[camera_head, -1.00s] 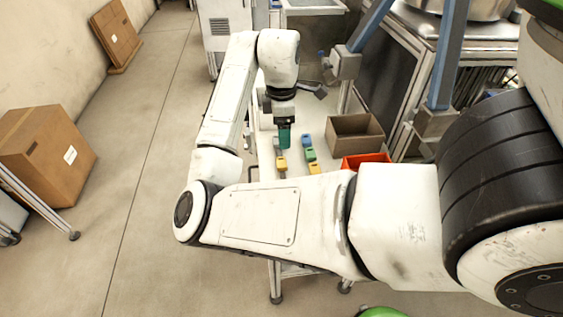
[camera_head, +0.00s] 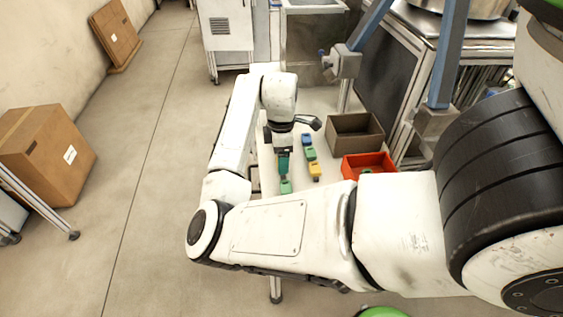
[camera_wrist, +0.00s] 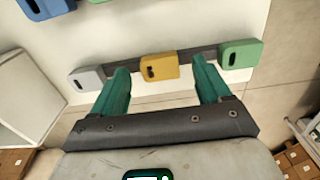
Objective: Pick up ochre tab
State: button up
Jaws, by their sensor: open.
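My gripper (camera_wrist: 162,84) is open, with its two green fingers on either side of the ochre tab (camera_wrist: 160,66) in the wrist view. The tab sits on a dark strip, between a grey tab (camera_wrist: 88,79) on the left and a green tab (camera_wrist: 240,54) on the right. I cannot tell how far the fingertips stand above the ochre tab. In the head view my gripper (camera_head: 284,164) points down over the left row of tabs and hides the ochre one. The green tab (camera_head: 286,187) shows just below it.
A second row, to the right, holds a blue tab (camera_head: 307,140), a green tab (camera_head: 310,154) and a yellow-ochre tab (camera_head: 314,169). Right of it stand a grey-brown box (camera_head: 375,137) and an orange-red bin (camera_head: 350,172) with something green inside. The rows lie on a white tabletop (camera_head: 322,105).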

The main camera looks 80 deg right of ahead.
jog(key=shift+f, duration=0.35)
jog(key=shift+c, duration=0.2)
jog(key=c, duration=1.1)
